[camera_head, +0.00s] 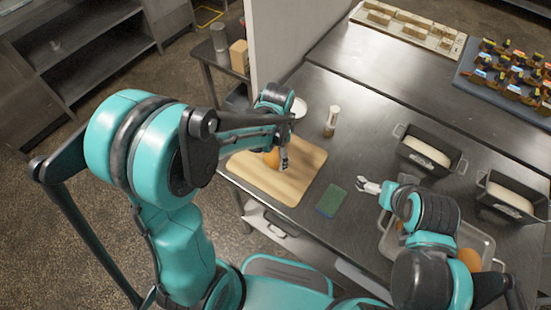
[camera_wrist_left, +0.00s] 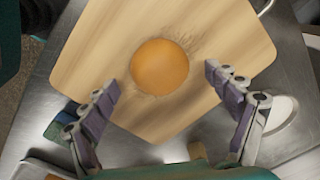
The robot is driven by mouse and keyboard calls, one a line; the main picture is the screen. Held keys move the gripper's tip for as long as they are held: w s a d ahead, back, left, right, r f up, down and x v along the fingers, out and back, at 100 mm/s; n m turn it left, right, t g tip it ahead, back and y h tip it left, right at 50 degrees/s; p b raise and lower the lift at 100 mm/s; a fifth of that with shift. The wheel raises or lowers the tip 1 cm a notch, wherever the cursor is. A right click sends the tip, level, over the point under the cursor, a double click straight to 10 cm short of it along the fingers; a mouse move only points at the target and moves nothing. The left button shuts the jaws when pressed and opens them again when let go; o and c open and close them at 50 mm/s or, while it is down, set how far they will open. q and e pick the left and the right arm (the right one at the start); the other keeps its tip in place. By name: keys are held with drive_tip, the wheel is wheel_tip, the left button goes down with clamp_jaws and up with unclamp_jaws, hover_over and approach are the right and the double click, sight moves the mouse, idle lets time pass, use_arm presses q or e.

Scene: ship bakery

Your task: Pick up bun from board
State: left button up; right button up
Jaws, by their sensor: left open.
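An orange-brown round bun (camera_head: 271,158) lies on a pale wooden board (camera_head: 297,187) on the metal table. In the left wrist view the bun (camera_wrist_left: 159,67) sits near the middle of the board (camera_wrist_left: 225,40), ahead of and between the fingertips. My left gripper (camera_head: 284,158) is over the board, right at the bun; its fingers (camera_wrist_left: 163,82) are spread wide on either side and touch nothing that I can see. My right gripper (camera_head: 369,185) is over the table to the right of the board, away from the bun; its fingers look apart.
A green sponge (camera_head: 331,200) lies right of the board. A glass shaker (camera_head: 332,121) and a white bowl (camera_head: 299,107) stand behind it. Loaf tins (camera_head: 431,154) and a metal tray (camera_head: 484,241) with buns are at the right. A pale partition (camera_head: 277,45) rises behind.

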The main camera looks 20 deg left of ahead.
use_arm(q)
wheel_tip(320, 180, down, 2)
drive_tip(key=shift+w+f, duration=0.1)
drive_tip(key=c, duration=1.2)
drive_tip(key=shift+r, duration=0.2)
drive_tip(key=shift+c, duration=0.3)
